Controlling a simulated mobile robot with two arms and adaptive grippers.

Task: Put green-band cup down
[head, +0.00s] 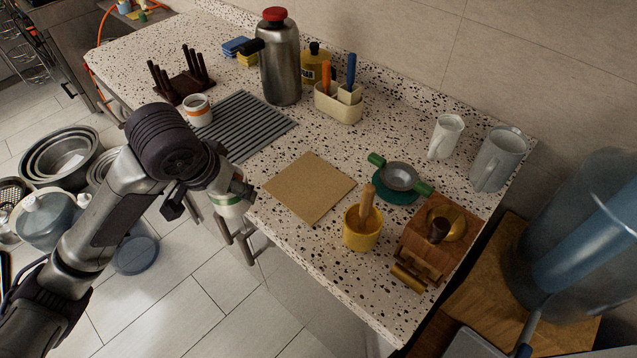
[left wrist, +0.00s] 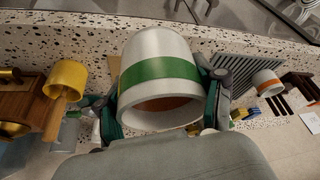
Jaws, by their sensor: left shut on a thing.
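My left gripper (head: 232,188) is shut on the green-band cup (head: 229,209), which is white with a green stripe. In the head view the cup is partly hidden by the gripper and shows at the counter's front edge. In the left wrist view the cup (left wrist: 160,50) sits between the two fingers, with its open rim toward the camera and a brownish inside. I cannot tell its exact height or tilt. A white cup with an orange band (head: 198,112) stands on the counter beside the ribbed grey mat (head: 250,122). My right gripper is not in view.
The speckled counter (head: 330,255) holds a tan square mat (head: 309,188), just right of the held cup. A steel flask (head: 281,65) stands behind.

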